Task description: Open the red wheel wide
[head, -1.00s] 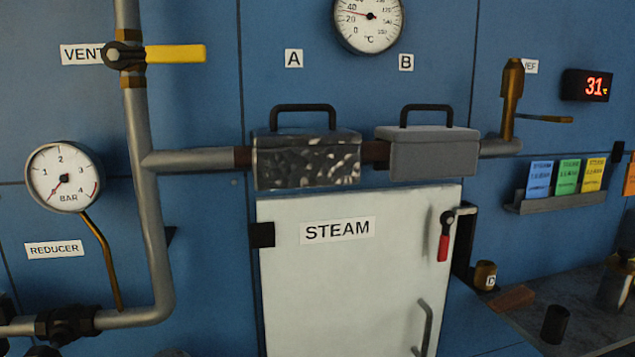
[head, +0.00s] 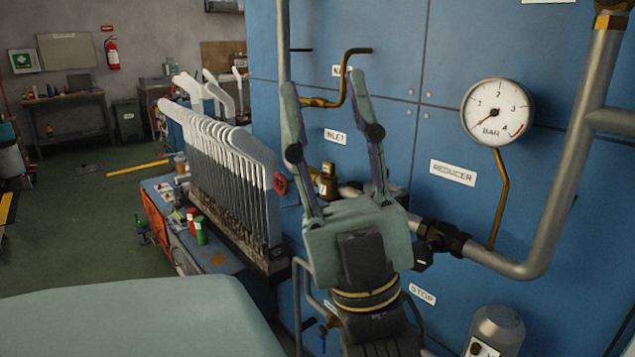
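The red wheel (head: 280,184) is a small handwheel on a brass valve (head: 327,181) on the pipe below the INLET label (head: 335,138). My gripper (head: 322,85) is raised in front of the blue panel, fingers pointing up and spread wide apart, with nothing between them. The wheel shows just left of the gripper's left finger; the gripper looks nearer to the camera and apart from it. The gripper and its left finger hide part of the valve and the pipe behind.
A rack of upright metal sock forms (head: 225,160) stands close left of the wheel. A pressure gauge (head: 497,112), the REDUCER label (head: 452,172) and a grey pipe (head: 572,170) are to the right. Open floor (head: 80,215) lies at the left.

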